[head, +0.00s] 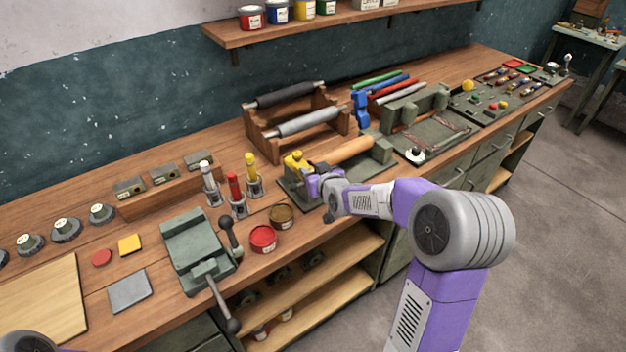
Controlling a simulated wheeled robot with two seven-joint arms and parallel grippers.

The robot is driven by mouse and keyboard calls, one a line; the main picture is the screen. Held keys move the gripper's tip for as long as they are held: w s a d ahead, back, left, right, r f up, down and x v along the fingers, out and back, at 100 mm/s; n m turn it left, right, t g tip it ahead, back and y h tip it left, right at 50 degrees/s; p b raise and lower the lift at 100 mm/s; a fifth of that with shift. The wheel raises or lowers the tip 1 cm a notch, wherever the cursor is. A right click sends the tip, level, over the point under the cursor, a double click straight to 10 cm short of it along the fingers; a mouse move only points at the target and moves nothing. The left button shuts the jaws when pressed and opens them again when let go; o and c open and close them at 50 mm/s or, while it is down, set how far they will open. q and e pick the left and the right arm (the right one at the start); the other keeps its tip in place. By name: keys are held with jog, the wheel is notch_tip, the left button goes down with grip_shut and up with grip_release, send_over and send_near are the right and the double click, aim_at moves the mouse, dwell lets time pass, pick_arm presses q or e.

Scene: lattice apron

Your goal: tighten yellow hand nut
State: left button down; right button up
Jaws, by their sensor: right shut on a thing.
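The yellow hand nut (293,160) sits on a green bench fixture (291,190) near the middle of the workbench. A wooden roller (345,151) lies across the same fixture, to the right of the nut. My right gripper (307,179) reaches in from the right and is shut on the yellow hand nut. Its fingers are small here and partly hide the lower part of the nut. My left gripper is not in view; only a piece of my left arm shows at the bottom left corner.
A red open tin (263,239) and a brown tin (282,216) stand at the bench front, left of my right gripper. Colour tubes (236,190) stand behind them. A green vise-like press (193,240) is further left. A wooden rack with rollers (297,115) stands behind.

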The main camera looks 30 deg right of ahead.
jog(key=shift+r+m+h, duration=0.1)
jog(key=shift+m+h, duration=0.2)
jog(key=o, duration=1)
jog(key=shift+o, duration=0.2)
jog(key=shift+s, duration=0.1)
jog(key=v, duration=0.7)
jog(key=shift+s+p, duration=0.15)
jog(key=shift+p, duration=0.2)
